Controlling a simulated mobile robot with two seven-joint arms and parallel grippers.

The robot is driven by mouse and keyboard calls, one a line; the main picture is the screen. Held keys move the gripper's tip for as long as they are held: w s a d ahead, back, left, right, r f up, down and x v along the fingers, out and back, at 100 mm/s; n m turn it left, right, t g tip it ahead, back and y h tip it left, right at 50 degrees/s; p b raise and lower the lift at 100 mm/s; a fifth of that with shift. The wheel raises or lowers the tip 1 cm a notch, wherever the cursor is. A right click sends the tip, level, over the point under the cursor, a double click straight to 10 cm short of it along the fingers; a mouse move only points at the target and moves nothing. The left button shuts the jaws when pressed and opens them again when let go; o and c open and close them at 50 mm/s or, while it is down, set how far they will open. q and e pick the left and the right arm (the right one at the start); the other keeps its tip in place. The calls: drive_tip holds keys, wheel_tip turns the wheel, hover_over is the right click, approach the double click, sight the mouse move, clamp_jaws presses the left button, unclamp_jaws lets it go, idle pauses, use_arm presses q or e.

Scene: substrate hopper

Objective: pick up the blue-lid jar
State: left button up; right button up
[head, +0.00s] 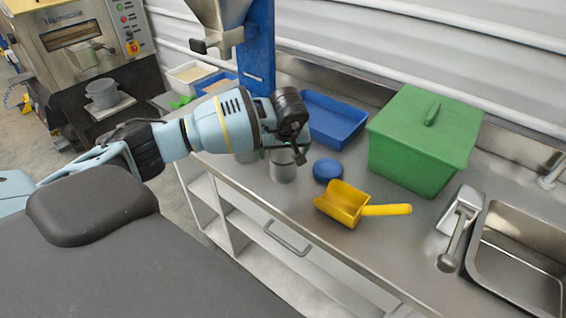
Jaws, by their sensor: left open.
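The blue-lid jar (327,170) shows as a round blue top on the steel counter, right of centre. Its body is mostly hidden below the lid from this angle. My left gripper (300,156) points down over the counter, just left of the blue lid and apart from it. It is open and nothing shows in it. A grey metal canister (283,171) stands below and partly behind my left gripper. My right gripper is out of view.
A green lidded box (418,145) and blue tray (332,121) stand behind. A sink (515,262) is at the right. The counter's front edge (330,246) has little free room.

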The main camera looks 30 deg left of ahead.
use_arm(q)
drive_tip(key=shift+a+f, duration=0.1)
drive_tip(key=shift+f, duration=0.3)
drive_tip(key=shift+c, duration=0.2)
drive_tip(key=c, duration=1)
drive_tip(key=shift+c, duration=0.2)
drive_tip(key=shift+r, duration=0.15)
drive_tip(key=shift+w+r, duration=0.1)
drive_tip(key=shift+r, duration=0.4)
drive_tip(key=s+d+r, duration=0.2)
drive_tip(key=s, duration=0.5)
drive_tip(key=s+d+r, duration=0.1)
drive_tip(key=s+d, duration=0.2)
drive_tip(key=s, duration=0.5)
drive_tip(key=shift+d+r, duration=0.2)
drive_tip(key=shift+r, duration=0.2)
